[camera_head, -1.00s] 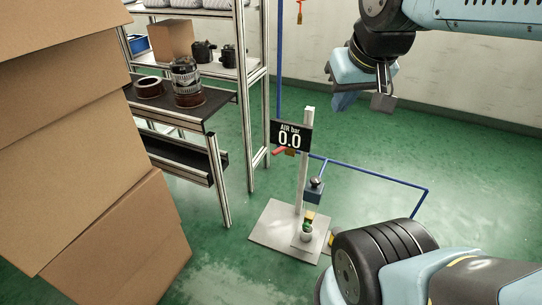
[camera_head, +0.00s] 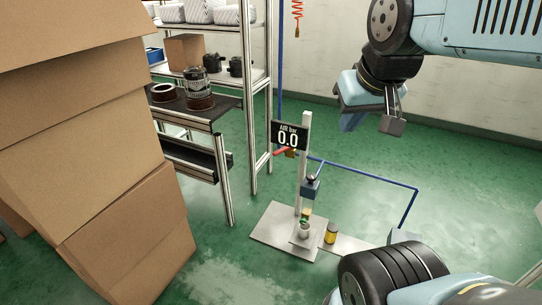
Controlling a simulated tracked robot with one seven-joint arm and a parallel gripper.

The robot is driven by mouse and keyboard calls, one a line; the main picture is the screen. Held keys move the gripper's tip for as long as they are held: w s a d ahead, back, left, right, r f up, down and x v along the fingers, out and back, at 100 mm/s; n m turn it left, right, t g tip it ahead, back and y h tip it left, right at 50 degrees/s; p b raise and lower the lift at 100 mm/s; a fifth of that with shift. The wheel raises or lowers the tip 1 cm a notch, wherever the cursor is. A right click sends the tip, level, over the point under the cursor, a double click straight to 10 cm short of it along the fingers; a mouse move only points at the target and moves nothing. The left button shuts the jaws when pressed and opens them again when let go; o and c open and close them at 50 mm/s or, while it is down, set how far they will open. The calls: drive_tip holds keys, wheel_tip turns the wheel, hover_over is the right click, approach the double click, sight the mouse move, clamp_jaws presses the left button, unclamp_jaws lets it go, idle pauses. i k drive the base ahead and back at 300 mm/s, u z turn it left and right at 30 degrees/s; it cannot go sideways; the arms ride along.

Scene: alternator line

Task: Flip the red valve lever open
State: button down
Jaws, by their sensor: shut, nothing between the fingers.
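The red valve lever (camera_head: 280,152) sticks out to the left of a brass valve body (camera_head: 291,154), just under a black display (camera_head: 289,135) reading "AIR bar 0.0". Display and valve sit on a pale upright post (camera_head: 303,180) on a grey base plate (camera_head: 268,236). The lever looks close to level, tilted slightly; part of it is small and hard to make out. My gripper (camera_head: 394,127) hangs at the upper right, shut and empty, well apart from the lever and nearer to me.
Stacked cardboard boxes (camera_head: 90,130) fill the left side. A metal shelf rack (camera_head: 228,180) with parts stands behind them. A blue pipe (camera_head: 365,174) runs right from the post. A small yellow container (camera_head: 331,233) stands by the base. Green floor is open at right.

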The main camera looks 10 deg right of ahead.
sight(277, 152)
drive_tip(key=z, duration=0.15)
drive_tip(key=i, duration=0.95)
drive_tip(key=u, duration=0.05)
